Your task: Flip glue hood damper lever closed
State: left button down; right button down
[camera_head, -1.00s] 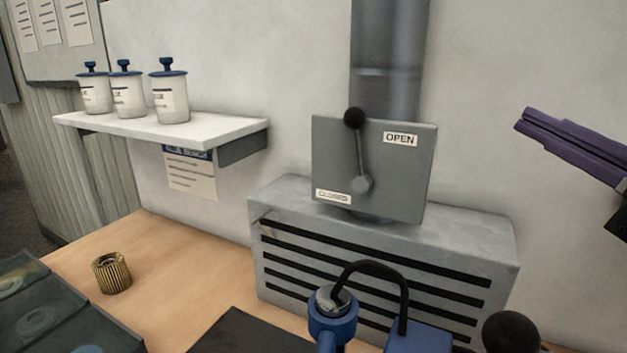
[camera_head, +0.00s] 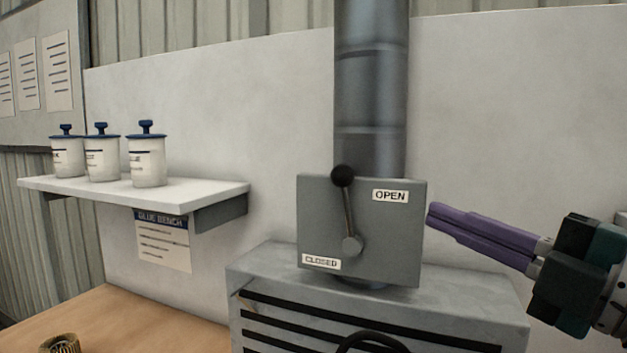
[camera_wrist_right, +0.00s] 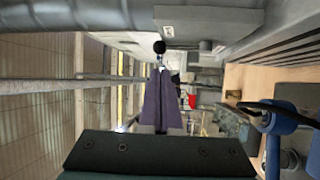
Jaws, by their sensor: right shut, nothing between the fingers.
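The damper lever, a thin grey rod with a black ball knob (camera_head: 342,176), stands on a grey plate (camera_head: 325,215) in front of the duct. It points up and slightly left from its round pivot (camera_head: 352,245). The OPEN label (camera_head: 390,196) is at the plate's upper right, the CLOSED label (camera_head: 321,262) at its lower left. My right gripper (camera_head: 432,215) has purple fingers, shut and empty, with tips by the plate's right edge in the head view. In the right wrist view the knob (camera_wrist_right: 159,47) shows just beyond the fingertips (camera_wrist_right: 160,70); contact is not visible. My left gripper is out of view.
The metal duct (camera_head: 370,100) rises behind the plate, above a grey slotted hood (camera_head: 270,262). A white shelf (camera_head: 215,192) with three blue-lidded jars is at the left. A ribbed brass piece (camera_head: 60,344) sits on the wooden bench (camera_head: 130,315). The wall right of the duct is clear.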

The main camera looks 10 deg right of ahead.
aim_at(351, 179)
jog(key=p+x, duration=0.1)
jog(key=x, duration=0.9)
jog(key=shift+r, duration=0.15)
jog(key=shift+w+a, duration=0.3)
jog(key=shift+w, duration=0.2)
jog(key=shift+p, duration=0.35)
